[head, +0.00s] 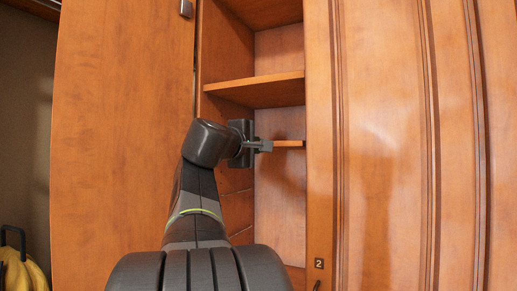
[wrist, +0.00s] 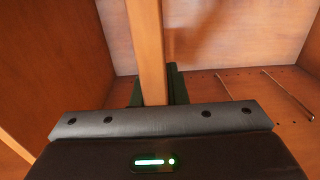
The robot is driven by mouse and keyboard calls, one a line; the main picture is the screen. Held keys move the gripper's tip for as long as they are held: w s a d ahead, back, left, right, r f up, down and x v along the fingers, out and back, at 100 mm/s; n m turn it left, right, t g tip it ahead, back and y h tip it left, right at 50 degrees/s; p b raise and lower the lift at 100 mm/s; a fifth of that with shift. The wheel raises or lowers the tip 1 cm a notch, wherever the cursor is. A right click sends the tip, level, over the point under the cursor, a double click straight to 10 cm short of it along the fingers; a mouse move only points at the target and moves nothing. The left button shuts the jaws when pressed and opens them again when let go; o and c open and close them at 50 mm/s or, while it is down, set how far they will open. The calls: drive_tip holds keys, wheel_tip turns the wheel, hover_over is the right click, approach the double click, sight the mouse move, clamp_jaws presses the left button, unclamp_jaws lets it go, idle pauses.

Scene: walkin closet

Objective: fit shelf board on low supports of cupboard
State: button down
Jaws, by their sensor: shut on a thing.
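My gripper (head: 264,146) reaches into the open cupboard, below a fixed shelf (head: 262,90). It is shut on the shelf board (head: 290,143), a wooden board seen nearly edge-on and partly hidden behind the cupboard's right front. In the wrist view the board (wrist: 148,45) stands as a narrow strip between the two dark fingers of my gripper (wrist: 155,90). A side panel in the wrist view carries rows of small holes and two thin rods, one of them at the right (wrist: 290,95); these look like supports. I see no contact between board and rods.
A large open door panel (head: 120,140) stands left of the opening. A closed panelled door (head: 385,150) and a plate marked 2 (head: 319,263) are at the right. A yellow object with a dark handle (head: 20,270) is at the lower left. The space below the board looks empty.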

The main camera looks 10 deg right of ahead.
drive_tip(key=b+v, duration=0.2)
drive_tip(key=v, duration=0.7)
idle(1.0)
drive_tip(key=shift+r, duration=0.1)
drive_tip(key=r+v, duration=0.1)
drive_tip(key=v, duration=1.4)
drive_tip(key=shift+s+a+r, duration=0.2)
idle(1.9)
idle(0.3)
